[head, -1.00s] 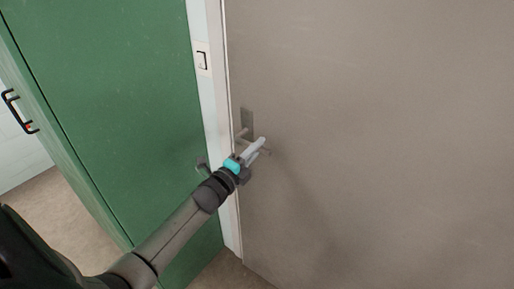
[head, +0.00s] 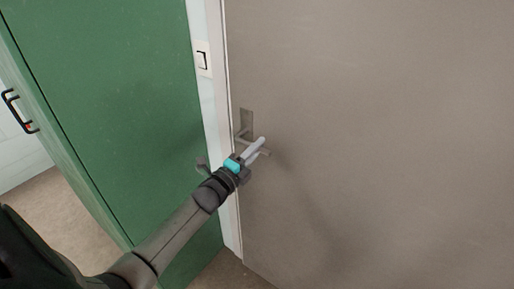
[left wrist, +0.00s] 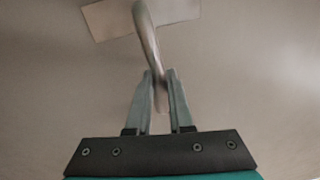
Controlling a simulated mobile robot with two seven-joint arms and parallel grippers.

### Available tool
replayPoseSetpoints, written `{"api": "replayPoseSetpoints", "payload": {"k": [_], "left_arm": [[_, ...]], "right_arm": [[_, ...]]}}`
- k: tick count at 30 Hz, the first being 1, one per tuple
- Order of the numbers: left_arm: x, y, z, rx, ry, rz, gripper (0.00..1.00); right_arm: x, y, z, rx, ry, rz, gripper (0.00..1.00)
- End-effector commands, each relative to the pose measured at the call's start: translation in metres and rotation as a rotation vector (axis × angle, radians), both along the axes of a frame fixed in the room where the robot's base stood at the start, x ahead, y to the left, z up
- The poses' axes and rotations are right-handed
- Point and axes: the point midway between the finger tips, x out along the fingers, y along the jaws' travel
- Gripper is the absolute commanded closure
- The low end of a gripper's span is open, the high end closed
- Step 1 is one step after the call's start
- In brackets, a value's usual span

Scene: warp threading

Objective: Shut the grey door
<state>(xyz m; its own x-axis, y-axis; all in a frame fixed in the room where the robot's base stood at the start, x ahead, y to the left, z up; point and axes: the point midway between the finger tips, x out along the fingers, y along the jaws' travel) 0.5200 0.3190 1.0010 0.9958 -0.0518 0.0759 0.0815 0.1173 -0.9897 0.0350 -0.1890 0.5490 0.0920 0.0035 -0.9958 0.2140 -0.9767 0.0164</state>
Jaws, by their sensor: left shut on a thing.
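The grey door (head: 380,120) fills the right side of the head view. Its left edge lies along the white frame (head: 215,100), and I cannot tell whether a narrow gap is left there. The door's lever handle (head: 245,136) sits on a small plate near that edge. My left gripper (head: 260,147) is at the handle, its fingers shut on the lever. In the left wrist view the handle (left wrist: 146,35) runs down from its plate (left wrist: 107,20) to between the two fingertips (left wrist: 161,85). My right gripper is not in view.
A green door (head: 110,100) stands on the left, with another handle (head: 201,163) near its right edge. A light switch (head: 202,60) is on the white strip between the doors. A black pull handle (head: 19,110) shows at far left. Brown floor (head: 75,205) is at lower left.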

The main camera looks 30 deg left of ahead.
Motion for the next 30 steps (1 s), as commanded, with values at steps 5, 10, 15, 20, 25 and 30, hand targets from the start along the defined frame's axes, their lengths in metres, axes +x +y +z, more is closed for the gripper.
{"api": "replayPoseSetpoints", "payload": {"k": [5, 10, 15, 20, 25, 30], "left_arm": [[0.000, 0.000, -0.006, 0.052, -0.002, 0.000, 1.00], [0.000, 0.001, -0.015, 0.155, -0.008, 0.001, 1.00], [0.000, 0.003, -0.026, 0.290, -0.015, 0.001, 1.00], [0.000, 0.006, -0.035, 0.415, -0.020, 0.000, 1.00], [0.000, 0.010, -0.041, 0.527, -0.026, 0.001, 1.00], [0.000, 0.013, -0.046, 0.607, -0.029, 0.001, 1.00]], "right_arm": [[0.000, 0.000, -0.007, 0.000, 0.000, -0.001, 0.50], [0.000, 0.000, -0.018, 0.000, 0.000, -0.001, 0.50], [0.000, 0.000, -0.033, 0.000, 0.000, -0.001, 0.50], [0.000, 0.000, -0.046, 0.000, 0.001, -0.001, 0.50], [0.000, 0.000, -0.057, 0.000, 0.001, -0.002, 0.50], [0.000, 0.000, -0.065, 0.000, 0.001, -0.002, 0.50]]}}
